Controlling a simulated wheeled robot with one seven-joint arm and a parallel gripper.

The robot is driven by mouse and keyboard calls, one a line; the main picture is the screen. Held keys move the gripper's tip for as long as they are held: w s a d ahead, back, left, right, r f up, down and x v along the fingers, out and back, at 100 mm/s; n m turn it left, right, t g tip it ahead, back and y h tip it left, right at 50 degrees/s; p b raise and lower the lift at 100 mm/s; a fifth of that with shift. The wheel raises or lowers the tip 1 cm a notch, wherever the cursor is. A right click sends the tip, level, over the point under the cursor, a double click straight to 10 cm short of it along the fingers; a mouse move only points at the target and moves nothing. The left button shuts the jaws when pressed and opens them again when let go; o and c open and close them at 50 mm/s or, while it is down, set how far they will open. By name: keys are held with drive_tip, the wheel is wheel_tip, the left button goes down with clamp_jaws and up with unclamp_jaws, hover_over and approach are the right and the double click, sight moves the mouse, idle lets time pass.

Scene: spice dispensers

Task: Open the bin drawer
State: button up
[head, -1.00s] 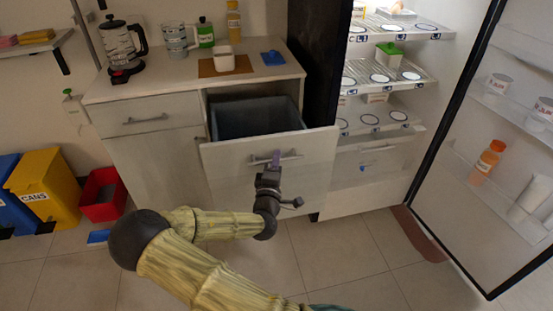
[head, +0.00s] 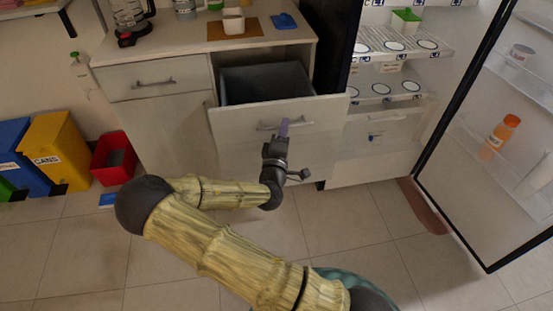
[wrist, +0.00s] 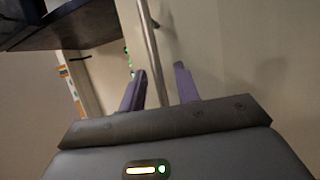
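The bin drawer (head: 228,125) stands pulled well out of the cabinet, and a dark grey bin (head: 262,84) shows inside it. Its bar handle (head: 268,127) is on the drawer front and also runs through the wrist view (wrist: 149,40). A gap shows on the right side of the bar. Contact with the bar is hard to tell.
The fridge door (head: 497,130) stands open at the right. A closed drawer (head: 150,83) is left of the bin drawer. A red bin (head: 101,163) and a yellow bin (head: 50,160) stand at the left.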

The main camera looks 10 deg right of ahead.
drive_tip(key=p+v, duration=0.1)
drive_tip(key=v, duration=1.4)
drive_tip(key=shift+s, duration=0.3)
drive_tip(key=shift+f, duration=0.1)
drive_tip(key=s+d+f+m+g+y, duration=0.15)
drive_tip(key=d+f+m+g, duration=0.25)
drive_tip(key=f+m+g, duration=0.6)
drive_tip(key=s+d+r+m+g+y, duration=0.1)
drive_tip(key=s+r+g+y, duration=0.25)
drive_tip(key=r, duration=0.45)
drive_tip(key=s+d+r+m+g+y, duration=0.2)
drive_tip(key=s+r+y, duration=0.15)
drive_tip(key=r, duration=0.45)
wheel_tip(320, 180, up, 25)
drive_tip(key=p, duration=2.5)
drive_tip(key=shift+s+h, duration=0.35)
